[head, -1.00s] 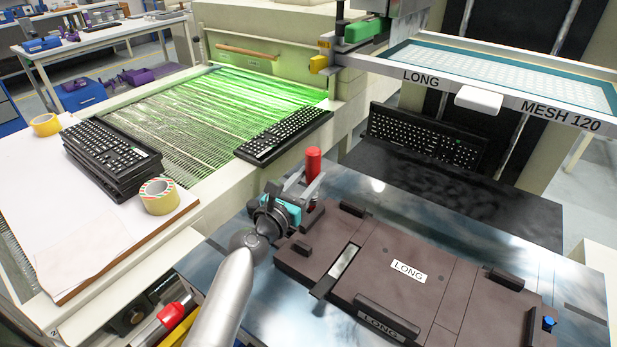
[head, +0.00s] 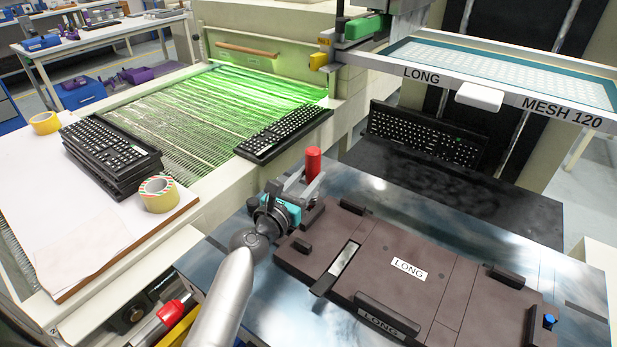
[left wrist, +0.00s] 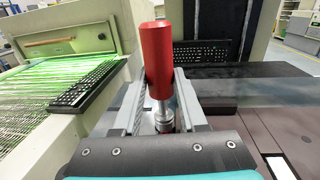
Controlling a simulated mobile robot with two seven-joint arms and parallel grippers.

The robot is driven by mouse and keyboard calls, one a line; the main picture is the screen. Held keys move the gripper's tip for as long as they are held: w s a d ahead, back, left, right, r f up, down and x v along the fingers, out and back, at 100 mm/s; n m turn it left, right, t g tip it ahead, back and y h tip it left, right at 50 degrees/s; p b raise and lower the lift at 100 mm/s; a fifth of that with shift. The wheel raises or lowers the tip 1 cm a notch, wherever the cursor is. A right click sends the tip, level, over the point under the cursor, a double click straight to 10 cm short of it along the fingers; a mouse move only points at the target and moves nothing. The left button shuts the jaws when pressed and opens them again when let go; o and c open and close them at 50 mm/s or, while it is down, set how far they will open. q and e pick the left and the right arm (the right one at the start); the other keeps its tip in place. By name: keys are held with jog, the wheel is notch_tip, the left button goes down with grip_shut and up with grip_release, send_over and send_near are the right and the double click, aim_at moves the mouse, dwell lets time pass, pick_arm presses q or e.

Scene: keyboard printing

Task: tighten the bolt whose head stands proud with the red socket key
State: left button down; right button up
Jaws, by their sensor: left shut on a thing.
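The red socket key (head: 313,164) stands upright at the far-left corner of the brown fixture plate marked LONG (head: 375,257). My left gripper (head: 303,188) is shut on the key. In the left wrist view, the red handle of the key (left wrist: 158,58) rises between the two grey fingers of the left gripper (left wrist: 160,105), leaning slightly, with its metal shank going down below. The key's lower end and any bolt head under it are hidden by my gripper. A blue knob (head: 549,321) shows at the plate's right end. My right gripper is not in view.
A printing screen frame marked MESH 120 (head: 537,111) hangs behind the plate. A keyboard (head: 425,134) stands behind the bed, and another (head: 285,135) lies by the green-lit conveyor (head: 190,112). Stacked keyboards (head: 108,152) and tape rolls (head: 158,195) are on the left table.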

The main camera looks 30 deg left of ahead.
pick_arm(q)
jog(key=shift+f, duration=0.15)
jog(key=shift+f+b, duration=0.75)
jog(key=shift+b, duration=0.1)
jog(key=shift+c, duration=1.9)
grip_release()
jog(key=shift+s, duration=2.55)
